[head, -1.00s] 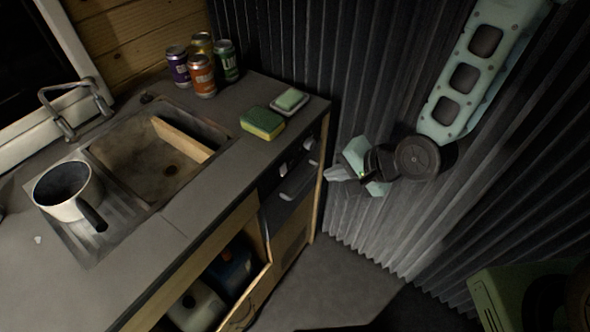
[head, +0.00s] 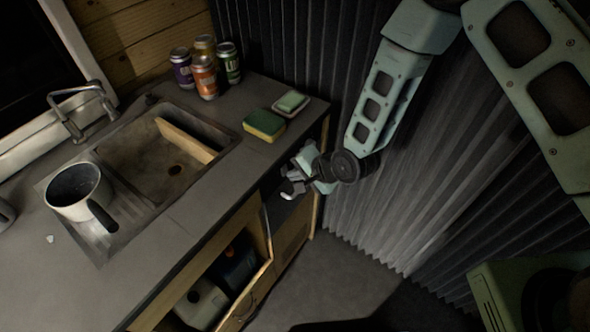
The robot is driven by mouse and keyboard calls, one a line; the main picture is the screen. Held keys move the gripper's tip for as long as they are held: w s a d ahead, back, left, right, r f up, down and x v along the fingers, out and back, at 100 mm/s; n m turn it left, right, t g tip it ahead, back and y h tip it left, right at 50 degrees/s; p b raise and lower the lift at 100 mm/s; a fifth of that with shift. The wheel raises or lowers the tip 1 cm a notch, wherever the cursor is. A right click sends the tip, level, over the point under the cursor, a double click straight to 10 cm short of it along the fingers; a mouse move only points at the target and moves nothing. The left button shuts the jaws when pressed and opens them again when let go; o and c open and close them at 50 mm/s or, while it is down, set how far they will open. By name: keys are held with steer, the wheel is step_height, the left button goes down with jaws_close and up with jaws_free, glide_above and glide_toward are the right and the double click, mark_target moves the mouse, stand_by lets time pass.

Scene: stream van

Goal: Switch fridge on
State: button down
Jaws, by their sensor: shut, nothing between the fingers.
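A dark appliance front (head: 281,212), which looks like the fridge, is set into the right end of the counter. My gripper (head: 286,184) is in front of its upper part, just below the counter edge. The gripper is shut and empty, with its fingers pointing left towards the front. I cannot tell whether it touches the front. The gripper and wrist hide most of the fridge's upper panel, so no switch can be made out now.
An open cupboard is below. A corrugated curtain (head: 400,220) hangs behind my arm. The floor (head: 330,280) is clear.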

steer(key=shift+w+a, duration=0.1)
steer(key=shift+a, duration=0.1)
steer(key=shift+w+a+f+b, duration=0.1)
steer(key=shift+f+b, duration=0.2)
steer(key=shift+b, duration=0.55)
steer(key=shift+r+p, duration=0.2)
steer(key=shift+p, duration=0.1)
steer(key=shift+r, duration=0.15)
steer(key=shift+a+r+p, duration=0.1)
steer(key=shift+r+p, duration=0.4)
steer(key=shift+r, duration=0.2)
